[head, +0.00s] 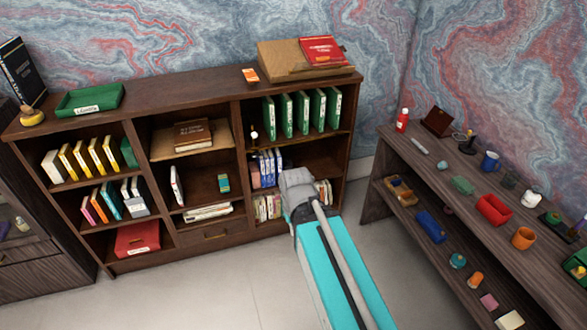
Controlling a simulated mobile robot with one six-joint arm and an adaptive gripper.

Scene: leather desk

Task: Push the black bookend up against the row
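I cannot make out a black bookend for certain in the head view. A small dark object with a pale round part (254,134) stands at the left end of the upper right compartment, left of a row of green binders (287,115). Below, a row of blue books (267,168) stands in the middle right compartment. My arm reaches up from the lower right, and its grey wrist end (296,184) is in front of that compartment, just right of the blue books. My gripper's fingers cannot be made out, and the wrist hides part of the shelf behind it.
The brown bookcase (190,90) has several compartments with books. A wooden board with a red book (321,50) lies on top at the right. A dark side shelf (440,165) with cups and small items stands at the right. The floor (215,295) in front is clear.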

